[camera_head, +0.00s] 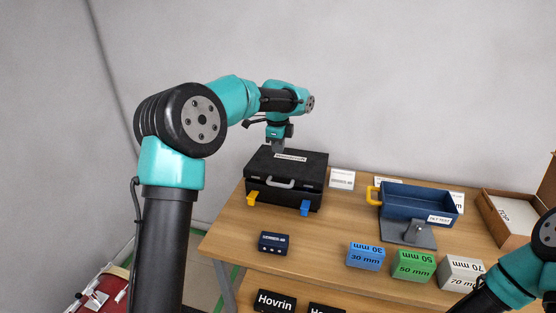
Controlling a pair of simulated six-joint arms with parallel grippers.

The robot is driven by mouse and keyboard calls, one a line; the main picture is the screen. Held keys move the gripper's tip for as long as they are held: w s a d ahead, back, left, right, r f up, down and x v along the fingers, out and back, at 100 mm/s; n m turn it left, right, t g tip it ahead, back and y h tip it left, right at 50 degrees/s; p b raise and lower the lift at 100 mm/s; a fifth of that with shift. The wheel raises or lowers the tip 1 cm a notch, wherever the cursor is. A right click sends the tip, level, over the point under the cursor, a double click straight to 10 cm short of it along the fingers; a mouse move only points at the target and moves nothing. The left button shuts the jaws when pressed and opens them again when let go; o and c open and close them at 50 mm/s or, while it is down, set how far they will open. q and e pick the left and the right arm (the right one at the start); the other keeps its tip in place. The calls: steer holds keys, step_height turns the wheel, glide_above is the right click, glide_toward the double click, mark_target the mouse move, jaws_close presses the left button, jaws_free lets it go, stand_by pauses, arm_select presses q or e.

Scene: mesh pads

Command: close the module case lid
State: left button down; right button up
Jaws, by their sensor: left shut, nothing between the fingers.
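The black module case (259,184) stands on the wooden table at the back left. Its lid (310,166) lies flat on the case body and looks shut. A grey handle (281,183) is on its front, with a yellow latch (252,198) and a blue latch (305,208) sticking out low on the front. My left gripper (277,147) is shut and empty, pointing down at the lid's back edge. Whether its fingertips touch the lid, I cannot tell. My right arm shows at the lower right; its gripper is out of view.
A blue tray with a yellow handle (372,195) sits on a grey stand to the right. Blue (366,257), green (413,267) and white (460,272) blocks line the front edge. A small dark box (273,243) is before the case. A cardboard box (512,218) is far right.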

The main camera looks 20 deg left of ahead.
arm_select(q)
steer(key=f, duration=0.9)
steer(key=w+f, duration=0.1)
steer(key=f, duration=0.3)
steer(key=shift+f, duration=0.15)
